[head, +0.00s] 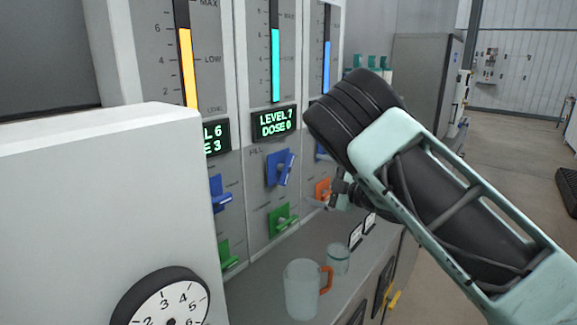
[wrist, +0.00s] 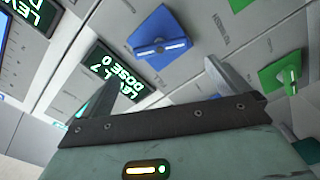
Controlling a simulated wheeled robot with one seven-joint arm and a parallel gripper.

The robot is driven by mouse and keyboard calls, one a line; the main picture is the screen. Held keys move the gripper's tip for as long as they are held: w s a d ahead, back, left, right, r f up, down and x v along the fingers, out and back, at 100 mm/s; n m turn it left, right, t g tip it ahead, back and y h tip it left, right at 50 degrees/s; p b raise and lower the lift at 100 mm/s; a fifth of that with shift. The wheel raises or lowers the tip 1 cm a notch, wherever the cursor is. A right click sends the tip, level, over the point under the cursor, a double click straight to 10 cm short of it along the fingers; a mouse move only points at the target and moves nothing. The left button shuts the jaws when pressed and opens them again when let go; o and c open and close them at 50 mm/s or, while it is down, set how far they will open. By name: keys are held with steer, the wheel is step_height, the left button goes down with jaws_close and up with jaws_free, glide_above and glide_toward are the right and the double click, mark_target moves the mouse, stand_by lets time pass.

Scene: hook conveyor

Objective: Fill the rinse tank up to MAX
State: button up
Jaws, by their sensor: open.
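The wall panel has three tank columns with level bars: yellow (head: 187,65), cyan (head: 275,65) and blue (head: 326,65). I cannot read which one is the rinse tank. The middle display (head: 274,123) reads LEVEL 7, DOSE 0; the cyan bar stands above LOW and its top is below the upper marks. Under it are a blue handle (head: 280,167) beside FILL and a green handle (head: 283,220). My gripper (head: 325,202) is open and empty in front of the panel. In the wrist view its fingers (wrist: 162,72) point toward the middle column's blue handle (wrist: 160,40), apart from it.
An orange handle (head: 323,188) is close behind my gripper. A white box with a dial (head: 163,305) blocks the left foreground.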

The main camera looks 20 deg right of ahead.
mark_target(289, 170)
steer(key=p+x, duration=0.2)
steer(key=x, duration=0.9)
steer(key=shift+w+a+p, duration=0.1)
steer(key=shift+w+p, duration=0.05)
steer(key=shift+p, duration=0.2)
steer(key=shift+c, duration=0.3)
steer(key=c, duration=0.6)
